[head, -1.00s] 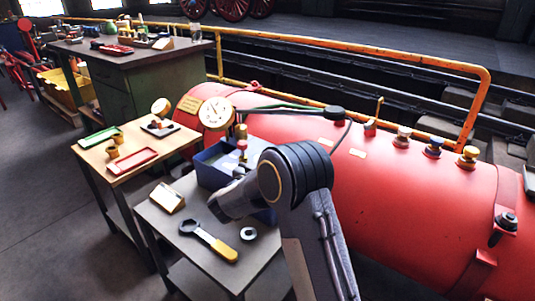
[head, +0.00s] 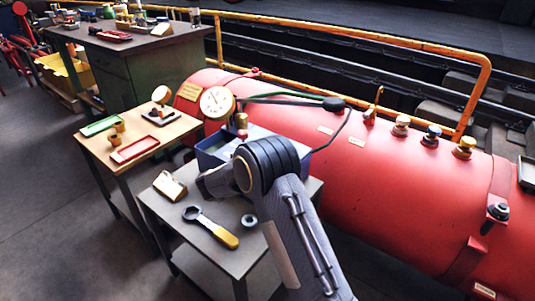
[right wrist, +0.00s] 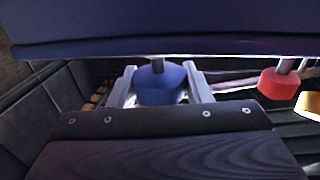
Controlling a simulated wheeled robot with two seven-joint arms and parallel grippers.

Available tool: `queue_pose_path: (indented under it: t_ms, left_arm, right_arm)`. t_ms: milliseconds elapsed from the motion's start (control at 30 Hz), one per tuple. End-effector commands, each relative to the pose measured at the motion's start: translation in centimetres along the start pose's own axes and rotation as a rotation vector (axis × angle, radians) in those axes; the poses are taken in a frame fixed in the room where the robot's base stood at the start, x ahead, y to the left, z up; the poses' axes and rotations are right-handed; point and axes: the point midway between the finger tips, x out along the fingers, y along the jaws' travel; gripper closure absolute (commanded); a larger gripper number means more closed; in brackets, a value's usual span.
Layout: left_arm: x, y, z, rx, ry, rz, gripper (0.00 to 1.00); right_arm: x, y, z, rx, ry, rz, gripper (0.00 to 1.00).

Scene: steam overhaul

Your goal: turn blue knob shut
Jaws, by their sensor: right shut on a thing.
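The blue knob (right wrist: 160,84) shows in the right wrist view, on a short stem at the edge of a dark blue body (right wrist: 160,30). My right gripper (right wrist: 161,88) has one pale finger on each side of the knob and is shut on it. In the head view my right arm reaches over the small grey table beside the blue box (head: 207,155). There its fingers and the blue knob are hidden behind the arm. How far the knob is turned cannot be told. My left gripper is not in view.
A red knob (right wrist: 279,83) sits right of the blue one in the wrist view, with a yellow part (right wrist: 311,100) beyond. A spanner with a yellow handle (head: 223,235) and a metal ring (head: 249,220) lie on the table (head: 180,240). The red boiler (head: 400,190) stands behind.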

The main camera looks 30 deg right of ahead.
Motion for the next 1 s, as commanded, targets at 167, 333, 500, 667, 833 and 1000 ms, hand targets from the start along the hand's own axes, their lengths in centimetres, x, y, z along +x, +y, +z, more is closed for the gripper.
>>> queue_pose_path:
  t_ms: [167, 333, 500, 667, 833, 1000]
  left_arm:
    - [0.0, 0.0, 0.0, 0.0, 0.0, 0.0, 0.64]
    - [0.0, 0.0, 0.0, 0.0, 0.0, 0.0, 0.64]
    - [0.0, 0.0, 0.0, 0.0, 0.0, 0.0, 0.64]
    - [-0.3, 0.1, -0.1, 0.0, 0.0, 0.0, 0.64]
    - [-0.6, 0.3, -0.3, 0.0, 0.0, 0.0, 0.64]
    - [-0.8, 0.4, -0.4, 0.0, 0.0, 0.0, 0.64]
  right_arm:
    - [0.1, 0.0, -0.2, 0.002, 0.004, 0.001, 0.42]
    - [0.1, 0.0, -0.1, 0.001, 0.002, 0.0, 0.34]
    - [-0.1, 0.0, -0.1, 0.001, 0.002, -0.001, 0.34]
    - [-1.7, -0.1, -0.2, 0.001, 0.001, -0.005, 0.34]
    - [-4.7, -0.1, -0.2, 0.0, 0.002, -0.004, 0.34]
    - [-7.0, -0.1, -0.2, 0.001, 0.002, -0.002, 0.34]
